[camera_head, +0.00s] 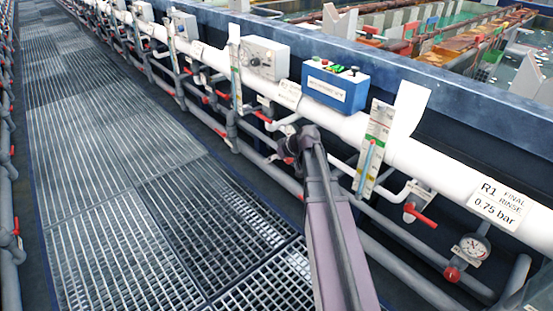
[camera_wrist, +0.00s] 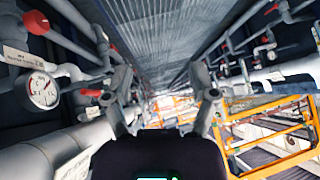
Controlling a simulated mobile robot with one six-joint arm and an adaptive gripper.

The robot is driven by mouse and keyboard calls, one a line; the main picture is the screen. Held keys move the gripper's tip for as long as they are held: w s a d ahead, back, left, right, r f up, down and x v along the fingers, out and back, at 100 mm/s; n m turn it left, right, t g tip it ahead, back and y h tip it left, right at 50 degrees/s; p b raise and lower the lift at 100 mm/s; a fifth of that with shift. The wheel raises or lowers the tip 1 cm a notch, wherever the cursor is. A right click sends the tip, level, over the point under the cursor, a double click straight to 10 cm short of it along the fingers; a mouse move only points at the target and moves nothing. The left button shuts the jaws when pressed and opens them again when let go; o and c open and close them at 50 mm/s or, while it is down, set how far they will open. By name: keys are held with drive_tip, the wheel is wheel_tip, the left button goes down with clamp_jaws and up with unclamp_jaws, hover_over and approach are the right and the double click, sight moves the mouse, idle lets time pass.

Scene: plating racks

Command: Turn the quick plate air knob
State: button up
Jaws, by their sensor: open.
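I cannot make out which control is the quick plate air knob; most labels are too small to read. A blue control box (camera_head: 335,85) with green, red and dark controls on top sits on the white pipe. A grey box (camera_head: 263,58) with a round dial stands farther back, and another grey box (camera_head: 181,24) beyond it. My arm reaches up from the bottom middle of the head view, ending beside the pipework below the blue box. My gripper (camera_wrist: 165,105) is open and empty in the wrist view, its two fingers apart and touching nothing visible.
Red-handled valves (camera_head: 420,215) and a pressure gauge (camera_head: 473,248) line the lower pipes at right. A gauge (camera_wrist: 42,90) and a red knob (camera_wrist: 36,22) show left of my gripper. The grated walkway (camera_head: 110,160) is clear. Tanks lie behind the blue wall.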

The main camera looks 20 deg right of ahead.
drive_tip(key=f+b, duration=0.1)
drive_tip(key=t+b, duration=0.6)
drive_tip(key=b, duration=1.3)
approach(288, 159)
drive_tip(key=s+d+r, duration=0.1)
drive_tip(key=s+r, duration=0.1)
drive_tip(key=shift+w+d+h, duration=0.1)
drive_tip(key=shift+d+h, duration=0.2)
drive_tip(key=shift+d, duration=0.1)
drive_tip(key=b+x, duration=0.5)
drive_tip(key=x, duration=0.7)
drive_tip(key=shift+w+f, duration=0.1)
drive_tip(key=shift+b+x, duration=0.35)
drive_tip(key=shift+x, duration=0.45)
clamp_jaws()
